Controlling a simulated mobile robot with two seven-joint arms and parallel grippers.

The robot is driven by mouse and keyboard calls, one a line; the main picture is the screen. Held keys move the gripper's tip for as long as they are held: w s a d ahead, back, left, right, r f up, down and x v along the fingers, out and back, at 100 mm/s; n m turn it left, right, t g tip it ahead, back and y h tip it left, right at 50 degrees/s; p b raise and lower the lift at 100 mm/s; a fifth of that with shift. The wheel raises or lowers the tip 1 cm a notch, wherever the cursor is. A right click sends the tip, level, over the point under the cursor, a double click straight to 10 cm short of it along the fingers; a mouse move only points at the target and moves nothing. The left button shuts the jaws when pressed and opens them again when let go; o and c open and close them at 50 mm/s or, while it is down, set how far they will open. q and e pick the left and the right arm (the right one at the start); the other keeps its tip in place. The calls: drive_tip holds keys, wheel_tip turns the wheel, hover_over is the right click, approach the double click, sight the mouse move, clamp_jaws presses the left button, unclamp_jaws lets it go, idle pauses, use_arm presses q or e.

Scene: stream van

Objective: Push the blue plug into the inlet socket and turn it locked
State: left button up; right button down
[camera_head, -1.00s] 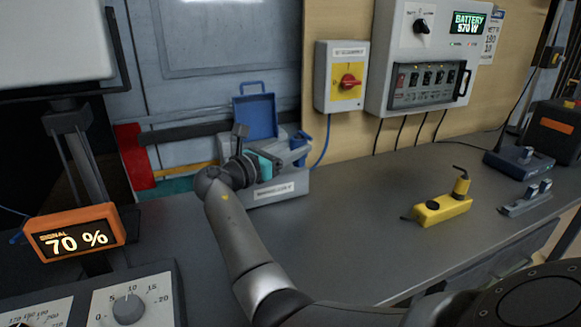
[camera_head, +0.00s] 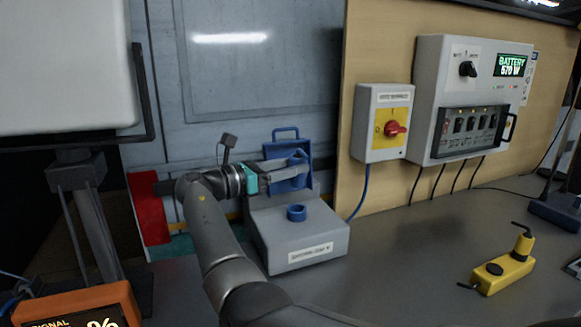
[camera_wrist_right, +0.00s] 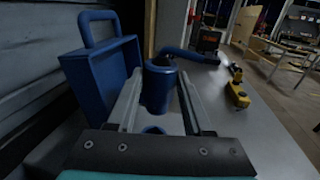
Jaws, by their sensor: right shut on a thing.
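The blue plug (camera_wrist_right: 160,88) is between the two fingers of my right gripper (camera_wrist_right: 163,105) in the wrist view, and the gripper is shut on it. In the head view the right gripper (camera_head: 292,172) reaches in from the left, with the plug (camera_head: 299,160) at its tips, in front of the blue lid. The inlet socket (camera_head: 296,212) is a blue ring on top of a grey box (camera_head: 305,240). The plug is held above the box, apart from the socket. In the wrist view part of the socket (camera_wrist_right: 153,130) shows below the plug. My left gripper is out of view.
The open blue lid (camera_head: 283,137) stands behind the socket. A red-knobbed switch box (camera_head: 382,122) and a battery panel (camera_head: 470,100) are on the wall at right. A yellow device (camera_head: 503,272) lies on the bench. The bench between is clear.

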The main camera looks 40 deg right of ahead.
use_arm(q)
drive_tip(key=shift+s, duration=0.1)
use_arm(e)
drive_tip(key=shift+a+r+p, duration=0.1)
drive_tip(key=shift+p, duration=0.55)
use_arm(q)
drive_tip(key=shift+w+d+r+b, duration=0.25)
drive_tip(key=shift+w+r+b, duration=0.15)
drive_tip(key=shift+b, duration=0.45)
use_arm(e)
drive_tip(key=shift+f, duration=2.5)
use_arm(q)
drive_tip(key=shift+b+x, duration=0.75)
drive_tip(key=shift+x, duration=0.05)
use_arm(e)
drive_tip(key=shift+f, duration=1.65)
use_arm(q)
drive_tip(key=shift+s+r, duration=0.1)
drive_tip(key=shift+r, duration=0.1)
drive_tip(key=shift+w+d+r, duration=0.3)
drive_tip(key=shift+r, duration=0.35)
